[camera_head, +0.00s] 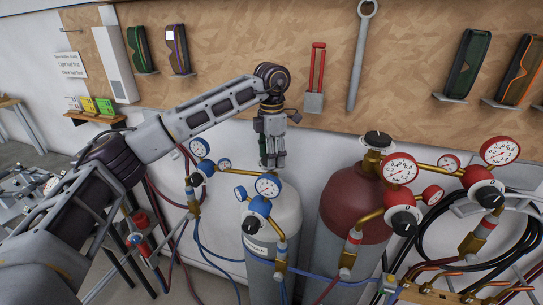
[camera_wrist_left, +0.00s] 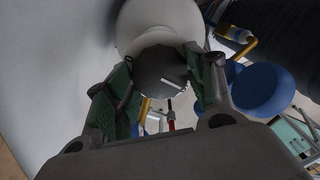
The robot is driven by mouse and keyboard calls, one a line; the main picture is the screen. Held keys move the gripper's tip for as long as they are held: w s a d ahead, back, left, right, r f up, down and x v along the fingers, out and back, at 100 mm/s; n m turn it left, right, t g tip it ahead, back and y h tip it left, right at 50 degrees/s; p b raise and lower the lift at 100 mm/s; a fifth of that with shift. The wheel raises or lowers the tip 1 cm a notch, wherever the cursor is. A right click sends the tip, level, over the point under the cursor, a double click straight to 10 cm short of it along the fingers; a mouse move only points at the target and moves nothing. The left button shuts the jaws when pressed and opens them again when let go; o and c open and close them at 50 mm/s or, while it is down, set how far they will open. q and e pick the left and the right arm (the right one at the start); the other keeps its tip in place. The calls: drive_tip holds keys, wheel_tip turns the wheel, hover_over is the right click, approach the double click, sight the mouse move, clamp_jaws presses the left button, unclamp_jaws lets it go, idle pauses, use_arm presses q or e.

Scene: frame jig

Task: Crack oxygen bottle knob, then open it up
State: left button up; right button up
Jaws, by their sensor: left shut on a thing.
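The oxygen bottle (camera_head: 272,222) is the white-topped cylinder with blue gauges, standing left of a dark red-topped bottle (camera_head: 352,205). My left gripper (camera_head: 272,160) points down over the top of the white bottle. In the left wrist view, a dark round knob (camera_wrist_left: 167,70) with a white mark sits between the two green-padded fingers of my left gripper (camera_wrist_left: 165,85). The fingers are shut on its sides. The white bottle shoulder (camera_wrist_left: 160,22) shows behind it. In the head view the gripper hides the knob. My right gripper is not in view.
Blue gauges (camera_head: 267,187) and a regulator sit in front of the oxygen bottle. Red gauges (camera_head: 399,168) and a black knob (camera_head: 378,139) are on the red bottle. Hoses hang around both. A wooden tool board (camera_head: 220,65) is behind, with a wrench (camera_head: 361,55).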

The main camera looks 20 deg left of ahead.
use_arm(q)
drive_tip(key=shift+r+n, duration=0.1)
drive_tip(key=shift+n, duration=0.8)
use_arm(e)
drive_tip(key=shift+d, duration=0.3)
use_arm(q)
drive_tip(key=o, duration=1)
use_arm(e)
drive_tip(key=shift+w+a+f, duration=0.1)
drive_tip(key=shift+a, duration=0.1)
use_arm(q)
wheel_tip(320, 180, up, 12)
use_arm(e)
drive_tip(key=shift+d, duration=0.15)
